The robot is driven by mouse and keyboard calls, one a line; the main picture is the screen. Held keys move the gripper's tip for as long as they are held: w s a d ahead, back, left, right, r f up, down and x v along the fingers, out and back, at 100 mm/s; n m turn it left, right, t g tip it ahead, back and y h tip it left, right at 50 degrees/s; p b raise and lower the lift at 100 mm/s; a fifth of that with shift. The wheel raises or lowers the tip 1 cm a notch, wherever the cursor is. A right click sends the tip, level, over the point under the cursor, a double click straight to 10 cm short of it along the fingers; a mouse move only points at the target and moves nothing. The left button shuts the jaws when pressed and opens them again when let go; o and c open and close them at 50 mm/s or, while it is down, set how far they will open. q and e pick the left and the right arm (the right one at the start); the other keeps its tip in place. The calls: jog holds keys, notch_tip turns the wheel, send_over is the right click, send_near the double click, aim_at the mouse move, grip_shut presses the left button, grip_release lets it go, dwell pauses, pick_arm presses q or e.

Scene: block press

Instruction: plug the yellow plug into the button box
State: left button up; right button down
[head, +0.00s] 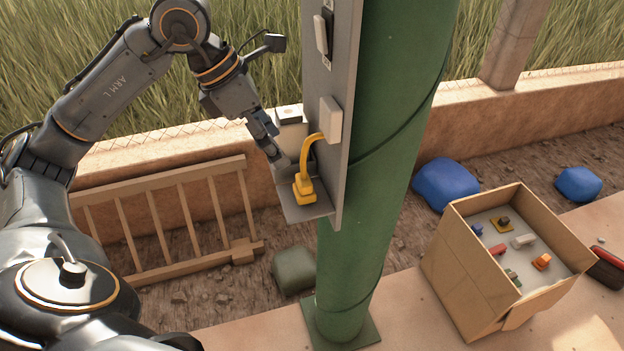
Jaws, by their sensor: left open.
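The yellow plug (304,190) rests on a small grey shelf (308,212) at the foot of a grey panel (345,70). Its yellow cable arches up to a pale box (330,119) on the panel. A second pale box with a dark spot on top (289,116) shows behind my left gripper; I cannot tell for certain which is the button box. My left gripper (280,160) is open, just up and left of the plug, its fingers pointing down toward it. I cannot tell whether they touch it. My right gripper is out of view.
The panel is fixed to a green post (385,130). A dark switch (321,35) sits higher on the panel. A wooden rail (170,215) leans at the left against a low wall. A cardboard box (465,275) with several small parts stands at the right, near blue sacks (445,185).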

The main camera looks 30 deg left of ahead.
aim_at(298, 179)
pick_arm(q)
jog(key=shift+y, duration=0.3)
jog(key=x, duration=0.5)
jog(key=a+x, duration=0.1)
jog(key=x, duration=0.2)
jog(key=shift+f+p, duration=0.15)
jog(key=shift+p, duration=0.15)
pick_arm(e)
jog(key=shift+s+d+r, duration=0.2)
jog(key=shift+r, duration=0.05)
pick_arm(q)
jog(key=shift+d+f, duration=0.1)
jog(key=shift+f, duration=0.05)
jog(key=p+x, duration=0.2)
jog(key=x, duration=0.3)
jog(key=shift+w+d, duration=0.1)
jog(key=shift+d, duration=0.05)
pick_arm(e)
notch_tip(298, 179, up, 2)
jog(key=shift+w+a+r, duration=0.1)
pick_arm(q)
jog(key=c, duration=1.2)
